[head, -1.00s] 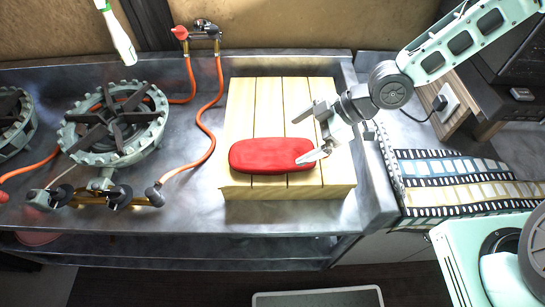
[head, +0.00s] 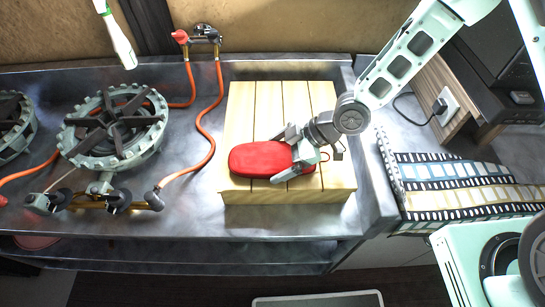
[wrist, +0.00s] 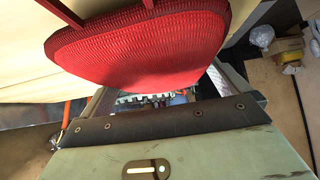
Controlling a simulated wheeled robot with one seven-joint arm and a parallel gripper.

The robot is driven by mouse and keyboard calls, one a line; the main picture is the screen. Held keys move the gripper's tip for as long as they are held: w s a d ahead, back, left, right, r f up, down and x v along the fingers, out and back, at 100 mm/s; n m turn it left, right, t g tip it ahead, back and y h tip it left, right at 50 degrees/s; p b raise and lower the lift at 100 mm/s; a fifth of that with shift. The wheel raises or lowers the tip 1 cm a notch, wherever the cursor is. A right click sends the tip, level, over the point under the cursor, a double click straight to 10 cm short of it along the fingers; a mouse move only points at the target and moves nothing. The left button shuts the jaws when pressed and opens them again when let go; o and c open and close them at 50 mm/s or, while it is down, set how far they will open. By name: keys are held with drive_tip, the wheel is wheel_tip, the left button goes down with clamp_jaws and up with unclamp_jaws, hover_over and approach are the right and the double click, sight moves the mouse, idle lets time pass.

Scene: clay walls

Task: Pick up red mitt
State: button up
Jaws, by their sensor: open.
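The red mitt (head: 258,158) lies flat on a slatted wooden board in the head view. My gripper (head: 284,156) is open at the mitt's right end. One finger shows at the mitt's far edge and the other at its near edge, so its right end lies between them. I cannot tell if either finger touches it. In the wrist view the mitt's ribbed red surface (wrist: 140,50) fills the upper middle, close to the camera. Part of its right end is hidden by my gripper in the head view.
The wooden board (head: 240,110) sits on a metal counter (head: 190,215). A gas burner (head: 115,125) with orange hoses (head: 203,130) stands to the left. A film-strip patterned cloth (head: 460,185) and a wall socket (head: 440,105) are to the right.

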drive_tip(key=c, duration=0.7)
drive_tip(key=shift+o, duration=0.2)
